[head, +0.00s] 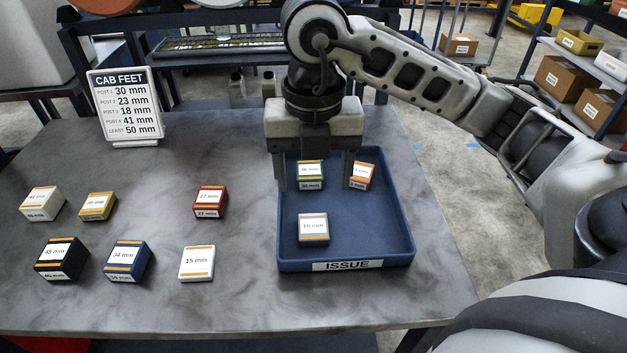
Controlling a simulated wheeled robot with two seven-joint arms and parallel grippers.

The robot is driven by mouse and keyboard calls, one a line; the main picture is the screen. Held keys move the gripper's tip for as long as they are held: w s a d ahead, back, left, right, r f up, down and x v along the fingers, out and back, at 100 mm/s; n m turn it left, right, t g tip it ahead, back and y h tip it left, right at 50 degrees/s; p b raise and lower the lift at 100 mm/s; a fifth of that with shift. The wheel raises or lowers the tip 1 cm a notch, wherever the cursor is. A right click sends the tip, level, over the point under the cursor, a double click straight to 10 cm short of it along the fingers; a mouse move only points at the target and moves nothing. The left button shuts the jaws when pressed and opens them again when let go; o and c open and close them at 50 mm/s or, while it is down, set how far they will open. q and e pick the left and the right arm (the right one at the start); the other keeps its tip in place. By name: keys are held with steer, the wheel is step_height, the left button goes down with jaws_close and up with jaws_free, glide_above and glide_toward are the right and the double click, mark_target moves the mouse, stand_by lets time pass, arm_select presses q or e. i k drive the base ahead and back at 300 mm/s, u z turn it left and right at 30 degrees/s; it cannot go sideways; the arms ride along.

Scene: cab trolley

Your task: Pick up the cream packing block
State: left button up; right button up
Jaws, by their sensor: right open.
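A pale, cream-looking block (41,204) with a white label and an orange stripe stands at the far left of the grey table. Its label is too small to read surely. My right gripper (316,178) is open, pointing down over the back of the blue ISSUE tray (345,257), far to the right of that block. A green block (311,176) marked 30 mm shows between its fingers, with a gap on each side. My left gripper is not in view.
An orange block (363,176) and a beige-grey block (313,230) are also in the tray. Yellow (98,206), red (210,202), black (62,259), blue (128,262) and white 15 mm (197,263) blocks stand on the table. A CAB FEET sign (125,105) stands behind.

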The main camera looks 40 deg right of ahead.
mark_target(43, 204)
steer(key=k, duration=1)
